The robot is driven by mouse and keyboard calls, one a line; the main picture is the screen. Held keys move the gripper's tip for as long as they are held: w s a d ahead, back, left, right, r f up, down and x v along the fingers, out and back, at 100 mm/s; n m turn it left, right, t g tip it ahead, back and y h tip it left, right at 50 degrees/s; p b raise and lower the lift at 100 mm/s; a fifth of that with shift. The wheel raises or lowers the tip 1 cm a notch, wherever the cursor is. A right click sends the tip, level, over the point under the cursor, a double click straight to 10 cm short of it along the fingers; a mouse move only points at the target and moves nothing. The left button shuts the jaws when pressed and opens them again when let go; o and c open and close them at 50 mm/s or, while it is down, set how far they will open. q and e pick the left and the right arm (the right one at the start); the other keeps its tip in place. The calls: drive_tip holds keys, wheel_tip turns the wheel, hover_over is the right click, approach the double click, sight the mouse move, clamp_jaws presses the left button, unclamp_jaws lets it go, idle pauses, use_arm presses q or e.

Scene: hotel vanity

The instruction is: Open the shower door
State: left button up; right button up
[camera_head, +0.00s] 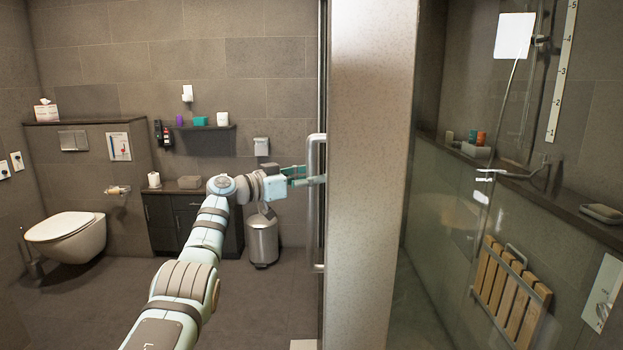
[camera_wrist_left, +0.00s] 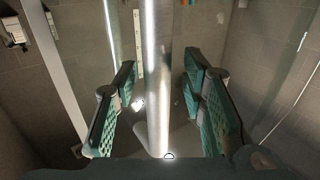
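The shower door's vertical metal handle (camera_head: 316,205) stands along the left side of a pale upright panel in the head view. My left gripper (camera_head: 308,176) reaches the handle from the left at its upper part. In the left wrist view the handle bar (camera_wrist_left: 157,75) runs between the two teal fingers of the left gripper (camera_wrist_left: 160,110). The fingers are open, with a gap on both sides of the bar. The glass shower door (camera_head: 323,80) shows nearly edge-on in the head view. My right gripper is not in view.
A pale wall end (camera_head: 370,180) stands right of the handle. Behind glass on the right are a wooden folding seat (camera_head: 510,290) and a ledge (camera_head: 530,180). A bin (camera_head: 262,240), a dark cabinet (camera_head: 180,220) and a toilet (camera_head: 68,235) stand left. Floor between is clear.

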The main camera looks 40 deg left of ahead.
use_arm(q)
drive_tip(key=v, duration=1.2)
drive_tip(key=shift+w, duration=0.1)
